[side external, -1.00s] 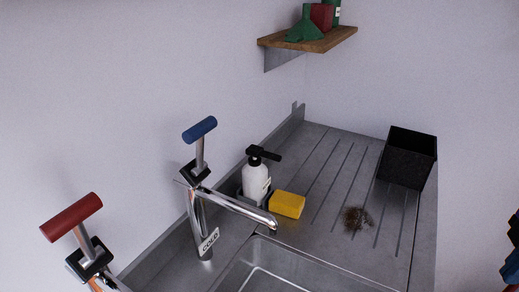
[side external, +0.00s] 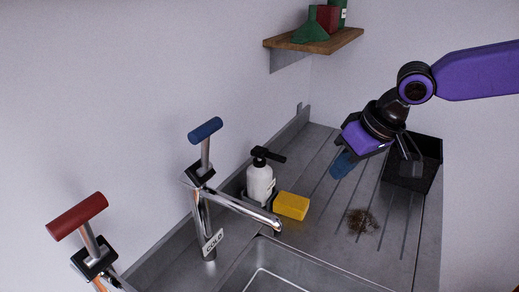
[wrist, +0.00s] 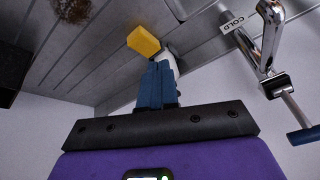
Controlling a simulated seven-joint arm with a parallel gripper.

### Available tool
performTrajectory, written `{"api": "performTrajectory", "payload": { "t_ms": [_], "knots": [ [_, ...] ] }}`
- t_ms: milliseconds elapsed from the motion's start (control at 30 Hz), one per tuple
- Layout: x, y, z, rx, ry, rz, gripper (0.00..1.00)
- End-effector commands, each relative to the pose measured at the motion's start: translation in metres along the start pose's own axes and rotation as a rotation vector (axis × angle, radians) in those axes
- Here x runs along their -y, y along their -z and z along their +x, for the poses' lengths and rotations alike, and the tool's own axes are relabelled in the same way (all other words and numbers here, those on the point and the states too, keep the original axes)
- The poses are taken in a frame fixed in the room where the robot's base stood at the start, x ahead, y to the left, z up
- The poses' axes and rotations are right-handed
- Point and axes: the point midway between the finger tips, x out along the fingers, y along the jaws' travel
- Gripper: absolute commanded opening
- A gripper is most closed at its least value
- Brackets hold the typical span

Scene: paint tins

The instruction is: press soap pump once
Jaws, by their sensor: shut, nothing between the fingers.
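The soap pump (side external: 259,181) is a white bottle with a black pump head, upright behind the sink beside the chrome tap. Its head is up in the side view. In the wrist view only a bit of the white bottle (wrist: 168,54) shows; the blue fingers hide the rest. My gripper (side external: 341,165) is shut and empty, with blue fingertips pointing down and left. It is above the drainboard, to the right of the pump and apart from it. The shut fingers also show in the wrist view (wrist: 157,85).
A yellow sponge (side external: 292,206) lies just right of the pump. The chrome tap (side external: 240,208) reaches over the sink in front. A dark scourer-like clump (side external: 362,221) and a black bin (side external: 418,176) are on the drainboard. A wooden shelf (side external: 315,43) is on the wall above.

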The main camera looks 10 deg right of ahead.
Motion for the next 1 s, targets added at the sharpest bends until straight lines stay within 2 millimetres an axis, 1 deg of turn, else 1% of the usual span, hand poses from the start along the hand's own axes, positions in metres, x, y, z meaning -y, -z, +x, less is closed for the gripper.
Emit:
{"api": "performTrajectory", "payload": {
  "t_ms": [33, 200, 400, 600, 700, 800, 900, 1000],
  "knots": [
    [0.005, 0.017, 0.005, -0.022, 0.001, 0.039, 0.0],
    [0.016, 0.071, 0.019, -0.1, 0.005, 0.183, 0.0],
    [0.024, 0.13, 0.034, -0.193, 0.018, 0.348, 0.0],
    [0.026, 0.182, 0.046, -0.287, 0.038, 0.509, 0.0],
    [0.025, 0.203, 0.051, -0.329, 0.049, 0.577, 0.0],
    [0.024, 0.218, 0.054, -0.361, 0.059, 0.632, 0.0],
    [0.022, 0.228, 0.057, -0.384, 0.066, 0.67, 0.0],
    [0.021, 0.234, 0.057, -0.397, 0.071, 0.691, 0.0]
  ]
}}
